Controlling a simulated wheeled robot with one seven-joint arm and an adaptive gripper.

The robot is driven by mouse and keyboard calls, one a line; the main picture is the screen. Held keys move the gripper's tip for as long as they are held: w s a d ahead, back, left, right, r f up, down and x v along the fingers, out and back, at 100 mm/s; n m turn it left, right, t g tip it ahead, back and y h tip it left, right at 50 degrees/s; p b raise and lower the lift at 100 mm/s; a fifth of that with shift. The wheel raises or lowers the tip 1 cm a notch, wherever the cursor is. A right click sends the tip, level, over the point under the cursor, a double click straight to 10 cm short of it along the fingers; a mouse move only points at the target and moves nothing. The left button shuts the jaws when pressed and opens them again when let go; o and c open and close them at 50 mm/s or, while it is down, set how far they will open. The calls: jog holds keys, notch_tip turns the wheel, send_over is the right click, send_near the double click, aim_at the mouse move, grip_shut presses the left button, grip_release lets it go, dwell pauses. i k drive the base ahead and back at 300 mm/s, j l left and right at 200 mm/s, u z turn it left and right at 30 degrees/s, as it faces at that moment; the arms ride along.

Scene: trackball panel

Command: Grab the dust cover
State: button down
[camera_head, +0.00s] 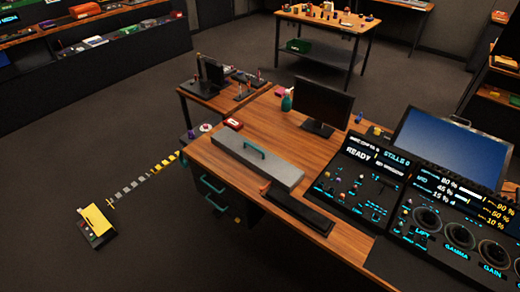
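A long, low grey cover (262,166) with a teal handle (252,150) on its top lies on the wooden desk, left of the control panel. It looks like the dust cover; what is under it is hidden. It lies flat, set at a slant along the desk's left part. My gripper is not in view, and nothing is seen touching the cover.
A dark flat slab (297,208) lies in front of the cover, near the desk's front edge. A monitor (322,103) stands behind it. A lit control panel (375,180) is at right. A yellow-topped box (97,221) sits on the floor at left, amid open floor.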

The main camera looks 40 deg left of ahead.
aim_at(284, 174)
jog(key=u, duration=1.55)
jog(key=i+z, duration=0.1)
jog(key=z, duration=0.35)
jog(key=i+j+z, duration=0.1)
jog(key=z, duration=0.35)
jog(key=i+j+z, duration=0.2)
jog(key=i+j, duration=0.15)
jog(key=j, duration=0.3)
jog(key=i+j+z, duration=0.15)
jog(key=j, duration=0.15)
jog(key=i+j+z, duration=0.1)
jog(key=j, duration=0.25)
jog(key=i+j+z, duration=0.1)
jog(key=j, duration=0.25)
jog(key=i, duration=0.1)
